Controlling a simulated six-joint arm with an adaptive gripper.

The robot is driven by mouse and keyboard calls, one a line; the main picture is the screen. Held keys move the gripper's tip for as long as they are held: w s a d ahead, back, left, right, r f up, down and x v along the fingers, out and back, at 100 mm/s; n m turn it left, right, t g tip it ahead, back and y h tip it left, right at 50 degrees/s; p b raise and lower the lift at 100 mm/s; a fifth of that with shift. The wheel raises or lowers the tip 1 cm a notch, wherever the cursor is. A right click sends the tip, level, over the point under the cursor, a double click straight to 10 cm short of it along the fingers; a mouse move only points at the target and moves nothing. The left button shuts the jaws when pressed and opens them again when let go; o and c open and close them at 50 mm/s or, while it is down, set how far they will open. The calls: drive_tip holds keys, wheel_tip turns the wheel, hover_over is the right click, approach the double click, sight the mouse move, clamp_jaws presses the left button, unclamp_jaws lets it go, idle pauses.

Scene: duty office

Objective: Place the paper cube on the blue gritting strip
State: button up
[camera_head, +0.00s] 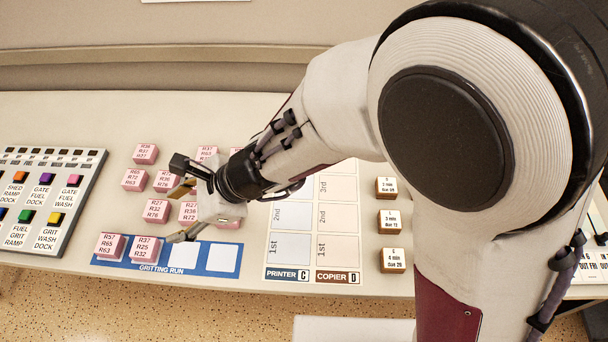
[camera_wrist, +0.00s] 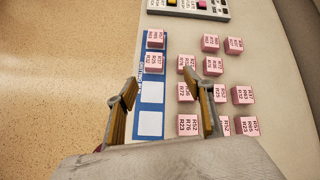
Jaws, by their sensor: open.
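The blue gritting strip (camera_head: 203,258) lies along the desk's front edge; it also shows in the wrist view (camera_wrist: 152,107). One pink lettered cube (camera_head: 110,247) sits on its left end, with a second pink cube (camera_head: 146,250) beside it. The strip's two right-hand white squares are bare. Several more pink cubes (camera_head: 134,180) stand behind the strip. My gripper (camera_head: 181,212) is open and empty above the strip and the nearest loose cubes, hiding some of them. In the wrist view its fingers (camera_wrist: 163,80) straddle part of the strip. No cube is plainly marked as paper.
A grey button panel (camera_head: 50,195) stands at the left. Right of the cubes lies a printer and copier chart (camera_head: 292,248), with brown white-topped blocks (camera_head: 389,222) beside it. My arm covers the right side. The speckled floor lies beyond the front edge.

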drive_tip(key=d+r+n+t+h, duration=0.1)
drive_tip(key=d+r+n, duration=0.35)
drive_tip(key=d, duration=0.35)
drive_tip(key=d+r+n+h, duration=0.1)
drive_tip(key=d+r+n, duration=0.35)
drive_tip(key=d, duration=0.35)
drive_tip(key=s+d+r+n+t+h, duration=0.2)
drive_tip(key=d+n+h, duration=0.1)
drive_tip(key=d, duration=1)
drive_tip(key=s+d+r+n+t+h, duration=0.2)
drive_tip(key=d+h, duration=0.2)
drive_tip(key=d, duration=0.9)
drive_tip(key=shift+s+d+r+n, duration=0.25)
drive_tip(key=shift+s+n, duration=0.1)
drive_tip(key=shift+n, duration=0.05)
